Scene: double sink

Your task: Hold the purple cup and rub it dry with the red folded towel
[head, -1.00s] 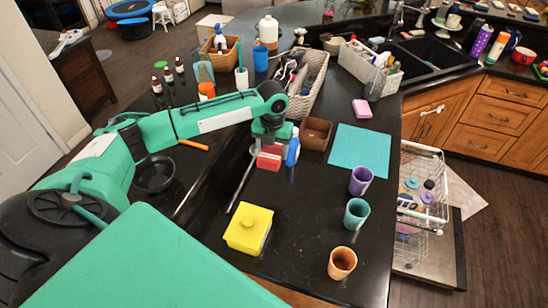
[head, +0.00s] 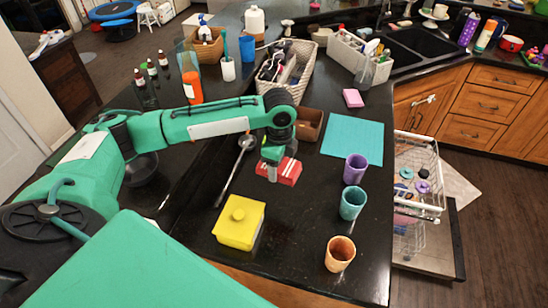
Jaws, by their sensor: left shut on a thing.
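The purple cup (head: 355,169) stands upright on the black counter, just below the teal mat. My left gripper (head: 273,172) points down at the red folded towel (head: 289,173) and is shut on it, left of the purple cup and apart from it. I cannot tell whether the towel is clear of the counter. My right gripper is not in view.
A teal cup (head: 352,203) and an orange cup (head: 340,254) stand below the purple cup. A yellow lidded box (head: 239,222) and a ladle (head: 235,165) lie left. The teal mat (head: 353,138) is bare.

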